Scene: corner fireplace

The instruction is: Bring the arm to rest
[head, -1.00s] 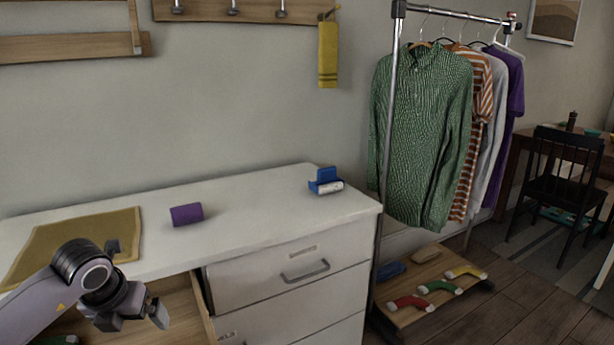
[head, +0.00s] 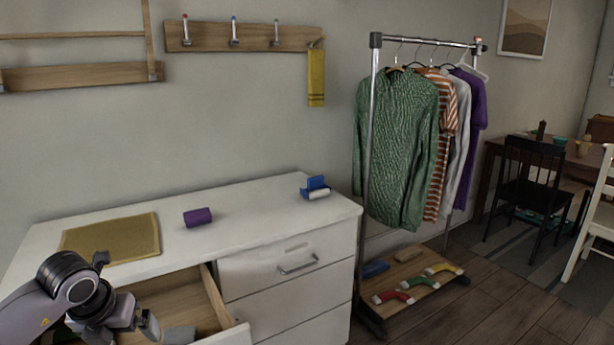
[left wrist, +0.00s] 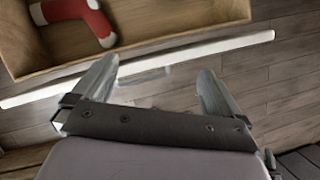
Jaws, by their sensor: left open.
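My left gripper (head: 148,328) comes in at the lower left of the head view, in front of the white dresser (head: 290,215) and over its open top drawer (head: 213,300). In the left wrist view the gripper (left wrist: 157,85) is open, with nothing between its fingers. Beyond the fingers there are the drawer's front edge (left wrist: 200,48) and the wooden floor (left wrist: 275,95). A red sock with white ends (left wrist: 92,22) lies in the drawer, apart from the fingers. My right gripper is not in view.
On the dresser top are a yellow mat (head: 130,240), a purple roll (head: 198,217) and a blue holder with a white roll (head: 316,188). A clothes rack (head: 369,140) stands to the right, with a low wooden shelf of socks (head: 410,300) below. Open floor (head: 500,310) lies at lower right.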

